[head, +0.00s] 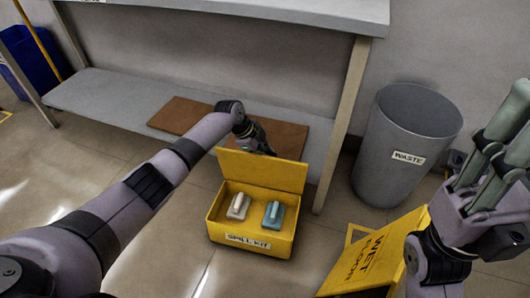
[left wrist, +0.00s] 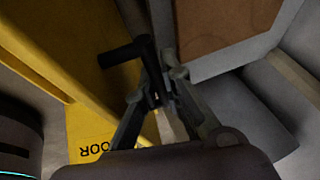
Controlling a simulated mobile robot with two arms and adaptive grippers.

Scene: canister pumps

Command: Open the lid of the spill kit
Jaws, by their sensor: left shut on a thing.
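The spill kit (head: 252,240) is a yellow box on the floor with a white label on its front. Its lid (head: 262,170) stands raised at the back edge, and the inside shows. A pale pink item (head: 238,207) and a teal item (head: 273,215) lie inside. My left gripper (head: 262,150) is behind the lid's top edge, its fingertips partly hidden. In the left wrist view its fingers (left wrist: 162,92) are closed around a dark bar-like handle (left wrist: 128,53) beside a yellow surface, apparently the lid.
A grey shelf (head: 105,92) with brown boards (head: 285,136) is close behind the kit; a table leg (head: 344,120) stands to its right. A grey waste bin (head: 385,185) and a yellow wet floor sign (head: 372,262) are at right. Floor left of the kit is clear.

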